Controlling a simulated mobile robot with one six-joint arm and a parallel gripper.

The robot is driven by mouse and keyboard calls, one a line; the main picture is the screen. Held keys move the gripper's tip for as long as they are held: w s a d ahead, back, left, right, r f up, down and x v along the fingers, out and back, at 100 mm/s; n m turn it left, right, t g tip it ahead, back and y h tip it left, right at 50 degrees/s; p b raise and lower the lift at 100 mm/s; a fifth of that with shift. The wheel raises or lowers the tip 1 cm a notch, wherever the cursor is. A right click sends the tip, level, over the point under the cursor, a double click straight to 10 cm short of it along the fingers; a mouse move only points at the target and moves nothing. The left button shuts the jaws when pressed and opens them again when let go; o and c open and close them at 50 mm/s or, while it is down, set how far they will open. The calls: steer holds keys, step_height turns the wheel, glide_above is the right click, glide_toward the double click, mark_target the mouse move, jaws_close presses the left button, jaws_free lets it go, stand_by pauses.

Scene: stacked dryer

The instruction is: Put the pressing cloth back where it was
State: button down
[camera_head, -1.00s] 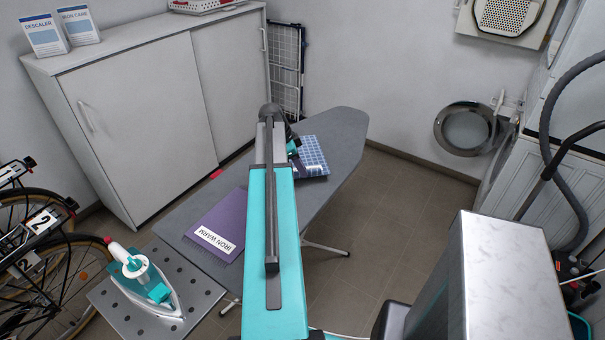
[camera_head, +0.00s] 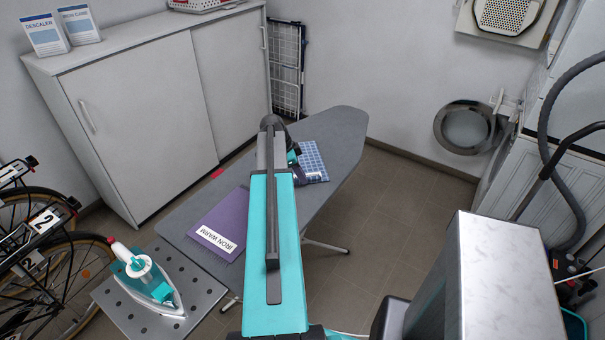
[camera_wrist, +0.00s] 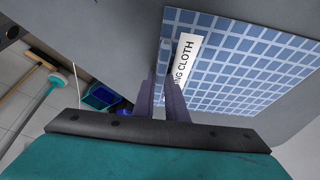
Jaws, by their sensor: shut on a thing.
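The pressing cloth (camera_head: 314,158) is a blue cloth with a white grid, at the middle of the grey ironing board (camera_head: 338,130). In the wrist view the cloth (camera_wrist: 235,62) looks flat, with a white label partly reading "ING CLOTH". My gripper (camera_wrist: 167,84) is shut on the cloth's near edge by the label. The cloth lies on or just above the board; I cannot tell which. In the head view my arm hides part of the board and most of the gripper.
A purple "IRON WARM" cloth (camera_head: 222,222) lies on the board's near left part. A teal and white iron (camera_head: 148,275) stands on a perforated metal rest (camera_head: 197,290). A white cabinet (camera_head: 150,110) stands behind the board. The board's far right end is clear.

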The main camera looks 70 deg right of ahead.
steer(key=shift+f, duration=0.15)
steer(key=c, duration=1.8)
jaws_free()
steer(key=shift+r, duration=0.25)
steer(key=b+v, duration=0.4)
steer(key=v, duration=0.8)
steer(key=shift+f, duration=0.1)
